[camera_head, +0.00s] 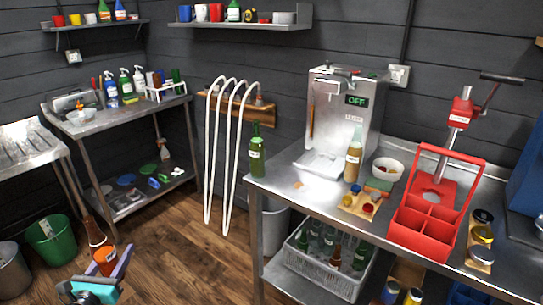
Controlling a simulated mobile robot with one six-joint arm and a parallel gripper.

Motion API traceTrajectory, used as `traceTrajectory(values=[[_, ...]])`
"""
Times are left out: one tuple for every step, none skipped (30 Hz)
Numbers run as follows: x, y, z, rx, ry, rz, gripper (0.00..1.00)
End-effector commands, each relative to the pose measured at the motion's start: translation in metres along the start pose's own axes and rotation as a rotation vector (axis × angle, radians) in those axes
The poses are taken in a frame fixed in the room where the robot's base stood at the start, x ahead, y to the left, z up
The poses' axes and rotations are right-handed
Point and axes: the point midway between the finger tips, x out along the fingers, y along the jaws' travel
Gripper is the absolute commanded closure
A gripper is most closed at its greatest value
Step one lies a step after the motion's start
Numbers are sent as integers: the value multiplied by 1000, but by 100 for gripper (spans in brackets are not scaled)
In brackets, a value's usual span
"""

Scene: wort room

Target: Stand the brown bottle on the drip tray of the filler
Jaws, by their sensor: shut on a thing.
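My gripper (107,271) is at the lower left, shut on a brown bottle (98,240) with an orange lower part. The bottle is held nearly upright, tilted a little, in front of the floor and well to the left of the steel bench. The filler (347,110) is a steel box with an "OFF" sign, on the bench by the back wall. Its drip tray (320,164) is the flat steel part at its foot, and its left part looks bare. A tan bottle with a white label (353,160) stands at the filler's right front; I cannot tell whether it is on the tray.
A green bottle (257,150) stands at the bench's left corner. A red crate (425,215), a white bowl (387,169) and a small board with caps (361,202) are to the right. White hoses (212,150) hang on the wall. A grey crate of bottles (325,276) is below.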

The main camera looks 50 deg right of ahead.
Motion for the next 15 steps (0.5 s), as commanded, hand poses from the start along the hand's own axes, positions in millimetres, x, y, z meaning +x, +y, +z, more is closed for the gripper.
traceTrajectory(values=[[-3,2,1,0,-2,5,97],[-4,3,1,0,-2,6,97],[-5,4,1,0,-2,8,97],[-5,4,1,0,-2,9,97],[-6,4,1,0,-2,9,97],[-6,5,1,0,-2,9,97],[-6,5,1,0,-2,9,97],[-6,5,1,0,-2,9,97],[-6,5,1,0,-2,9,97],[-6,4,1,0,-2,9,97],[-6,4,1,0,-2,9,97],[-6,4,1,0,-2,9,97],[-5,4,1,0,-2,8,97],[-5,4,1,0,-2,8,97],[-5,4,1,0,-2,7,97]])
